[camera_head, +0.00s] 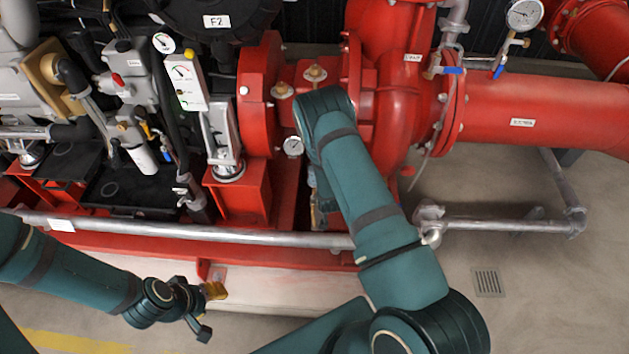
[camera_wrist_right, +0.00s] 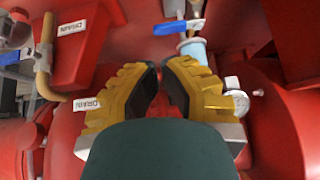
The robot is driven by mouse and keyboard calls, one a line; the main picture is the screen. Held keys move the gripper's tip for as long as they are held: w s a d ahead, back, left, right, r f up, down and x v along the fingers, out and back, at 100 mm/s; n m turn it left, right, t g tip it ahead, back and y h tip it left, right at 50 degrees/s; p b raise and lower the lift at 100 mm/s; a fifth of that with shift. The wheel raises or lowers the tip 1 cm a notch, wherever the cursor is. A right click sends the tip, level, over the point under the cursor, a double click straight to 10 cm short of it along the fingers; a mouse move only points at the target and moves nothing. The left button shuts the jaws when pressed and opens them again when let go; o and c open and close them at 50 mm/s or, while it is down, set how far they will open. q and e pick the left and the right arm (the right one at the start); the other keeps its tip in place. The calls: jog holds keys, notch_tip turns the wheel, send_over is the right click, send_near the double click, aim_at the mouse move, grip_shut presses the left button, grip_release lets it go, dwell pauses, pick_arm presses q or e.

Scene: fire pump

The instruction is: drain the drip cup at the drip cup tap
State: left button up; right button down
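In the right wrist view, a tap with a blue lever (camera_wrist_right: 180,26) sits at the top centre, above a pale blue fitting (camera_wrist_right: 193,50). A second blue-lever tap (camera_wrist_right: 14,56) is at the left edge, near a brass-coloured pipe (camera_wrist_right: 44,62). Several "DRAIN" labels show; I cannot tell which tap is the drip cup's, and no cup is clearly visible. My right gripper (camera_wrist_right: 160,88) is partly open and empty, just short of the top-centre tap. In the head view my forearm hides it. My left gripper (camera_head: 208,310) is open and empty, low at the left.
The red pump casing (camera_head: 390,105) and pipe (camera_head: 550,105) surround the right arm. A grey rail (camera_head: 200,232) runs along the front of the red base. Gauges and hoses crowd the left. The floor is clear at the right around a drain grate (camera_head: 488,282).

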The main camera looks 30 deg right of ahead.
jog(key=shift+w+d+r, duration=0.1)
jog(key=shift+w+d, duration=0.25)
jog(key=shift+w, duration=0.5)
jog(key=b+x, duration=0.3)
jog(key=x, duration=0.7)
jog(key=shift+r, duration=0.1)
